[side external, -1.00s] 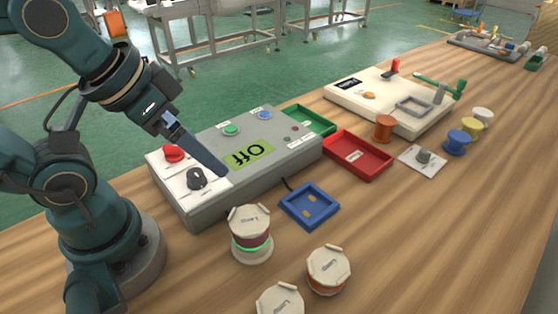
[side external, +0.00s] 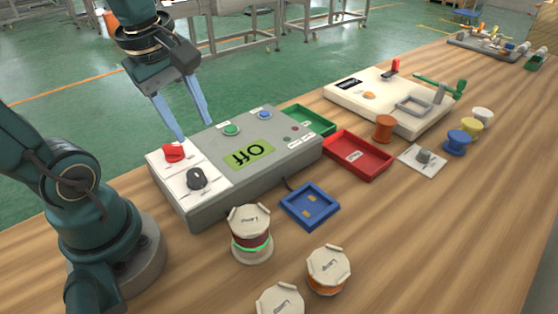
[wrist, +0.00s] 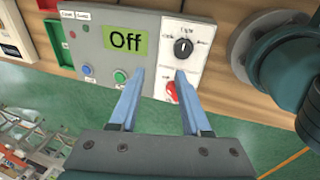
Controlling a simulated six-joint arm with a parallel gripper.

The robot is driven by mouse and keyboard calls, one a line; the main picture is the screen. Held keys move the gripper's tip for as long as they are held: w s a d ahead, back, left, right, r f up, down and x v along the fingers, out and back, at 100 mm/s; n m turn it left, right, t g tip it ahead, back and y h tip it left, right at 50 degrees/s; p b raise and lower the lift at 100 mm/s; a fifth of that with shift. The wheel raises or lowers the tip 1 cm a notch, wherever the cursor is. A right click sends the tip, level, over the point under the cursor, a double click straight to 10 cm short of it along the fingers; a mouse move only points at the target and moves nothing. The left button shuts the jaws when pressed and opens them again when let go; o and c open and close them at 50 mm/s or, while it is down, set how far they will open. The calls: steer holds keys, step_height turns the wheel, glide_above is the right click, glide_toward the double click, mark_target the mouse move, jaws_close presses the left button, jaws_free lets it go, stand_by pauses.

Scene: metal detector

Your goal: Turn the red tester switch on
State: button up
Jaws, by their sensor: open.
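The red tester switch (side external: 174,153) is on the white panel at the left end of the grey tester box (side external: 235,190). The box's green display (side external: 250,153) reads "Off". A black knob (side external: 196,179) is on the same panel, nearer the front. My gripper (side external: 195,138) is open and empty, with its blue fingers pointing down just above the back edge of the box. In the wrist view the red switch (wrist: 172,91) shows between the fingertips, close to the right one, and looks partly covered by it. I cannot tell whether a finger touches it.
Green (side external: 231,129) and blue (side external: 264,115) buttons are on the box top. A blue tray (side external: 310,221), a red tray (side external: 338,171) and a wire spool (side external: 251,249) stand nearby. A cream device (side external: 350,107) stands farther right. Open floor lies behind the box.

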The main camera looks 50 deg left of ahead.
mark_target(172, 145)
steer(key=a+f+n, duration=0.1)
steer(key=a+n, duration=0.1)
steer(key=a+n+g, duration=0.1)
steer(key=a+n, duration=0.2)
steer(key=s+a+f+n+g, duration=0.1)
steer(key=a+n, duration=0.2)
steer(key=shift+a+f+h, duration=0.15)
steer(key=shift+f+h, duration=0.2)
steer(key=shift+h, duration=0.05)
steer(key=shift+s+a+f+n+g, duration=0.2)
steer(key=shift+n+g, duration=0.1)
steer(key=shift+n, duration=0.1)
steer(key=shift+f, duration=2.5)
steer(key=shift+c, duration=0.3)
jaws_close()
